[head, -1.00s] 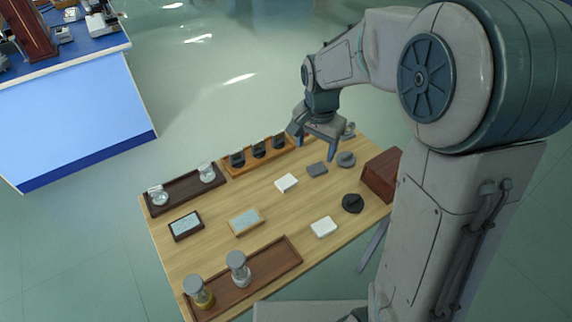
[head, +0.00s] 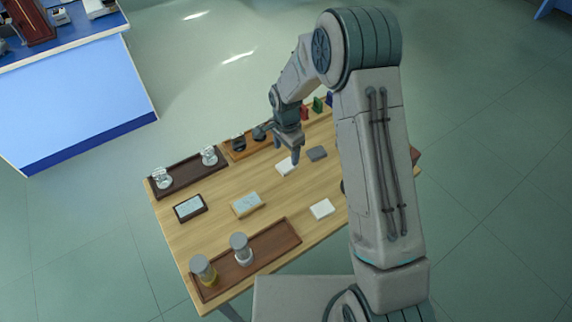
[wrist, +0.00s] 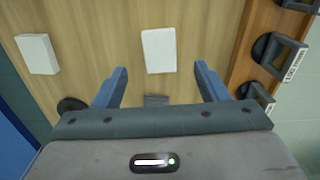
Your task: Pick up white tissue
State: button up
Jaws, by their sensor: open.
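Two flat white rectangular pieces lie on the wooden table; I cannot tell for sure which is the tissue. One white piece (head: 285,168) lies mid-table, partly hidden by my gripper (head: 280,147) in the head view. In the wrist view this white piece (wrist: 158,50) lies ahead, centred between the fingers of my gripper (wrist: 161,70). The gripper is open and empty above the table. The other white piece (head: 321,209) lies nearer the front edge, and at the left in the wrist view (wrist: 37,54).
A grey block (head: 317,153) lies right of the gripper. An orange-brown rack (wrist: 244,65) with black holders stands close by. A dark tray with glass jars (head: 187,176), two framed plates (head: 190,207) (head: 247,204) and a brown tray with jars (head: 270,251) share the table (head: 215,230).

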aim_at(287, 165)
jog(key=shift+f+p, duration=1.05)
jog(key=shift+f, duration=2)
jog(key=c, duration=1.1)
